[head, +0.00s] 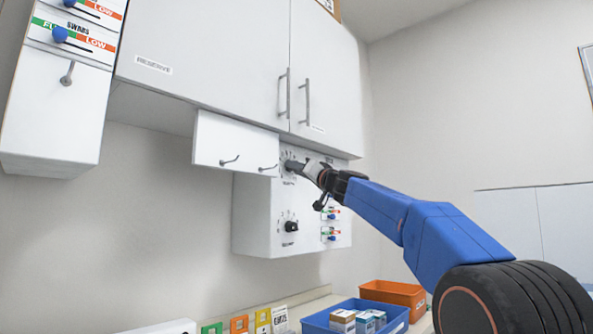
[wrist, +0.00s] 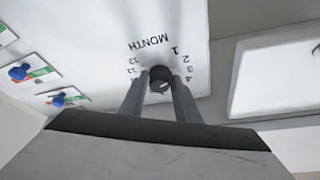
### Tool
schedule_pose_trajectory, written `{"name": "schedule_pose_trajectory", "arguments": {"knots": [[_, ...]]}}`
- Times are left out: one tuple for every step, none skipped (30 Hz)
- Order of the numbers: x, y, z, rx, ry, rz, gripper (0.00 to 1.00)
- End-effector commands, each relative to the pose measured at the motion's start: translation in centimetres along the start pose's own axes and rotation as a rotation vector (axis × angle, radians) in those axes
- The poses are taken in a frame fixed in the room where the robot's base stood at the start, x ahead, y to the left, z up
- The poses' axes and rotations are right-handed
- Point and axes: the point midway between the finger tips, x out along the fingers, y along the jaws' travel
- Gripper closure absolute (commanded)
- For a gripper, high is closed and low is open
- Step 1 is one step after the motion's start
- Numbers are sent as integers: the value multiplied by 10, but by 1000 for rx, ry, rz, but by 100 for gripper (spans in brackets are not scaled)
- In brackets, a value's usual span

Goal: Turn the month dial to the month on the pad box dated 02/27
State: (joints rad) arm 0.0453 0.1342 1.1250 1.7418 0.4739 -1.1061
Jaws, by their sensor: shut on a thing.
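The month dial is a black knob (wrist: 159,75) on a white panel, under the printed word MONTH in the wrist view. Tilted numerals 1 to 4 show on its right, and 11 and 12 on its left. A small pale mark shows on the knob's lower part; I cannot tell which month it points to. My gripper (wrist: 160,88) is shut on the knob, one finger on each side. In the head view my gripper (head: 296,166) reaches the upper dial and covers most of it. Small boxes (head: 343,319) stand in a blue bin (head: 393,323); their dates are too small to read.
A second black dial (head: 290,226) sits lower on the white unit (head: 262,235), beside blue sliders (head: 331,238). An open-looking drawer front (head: 225,145) juts out just left of my gripper. Cabinets (head: 220,50) hang above. An orange bin (head: 395,291) stands behind the blue one.

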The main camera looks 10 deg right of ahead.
Motion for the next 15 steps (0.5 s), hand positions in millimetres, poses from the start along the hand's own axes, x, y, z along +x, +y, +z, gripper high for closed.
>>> {"name": "schedule_pose_trajectory", "arguments": {"knots": [[0,0,0,-1,1,0,93],[0,0,0,-1,1,0,93],[0,0,0,-1,1,0,68],[0,0,0,-1,1,0,61],[0,0,0,-1,1,0,54],[0,0,0,-1,1,0,52],[0,0,0,-1,0,0,52],[0,0,0,-1,0,0,52],[0,0,0,-1,0,0,52],[0,0,0,-1,0,0,52],[0,0,0,-1,0,0,52],[0,0,0,-1,0,0,52],[0,0,0,-1,0,0,52],[0,0,0,-1,0,0,52],[-1,0,0,-1,0,0,52]]}}
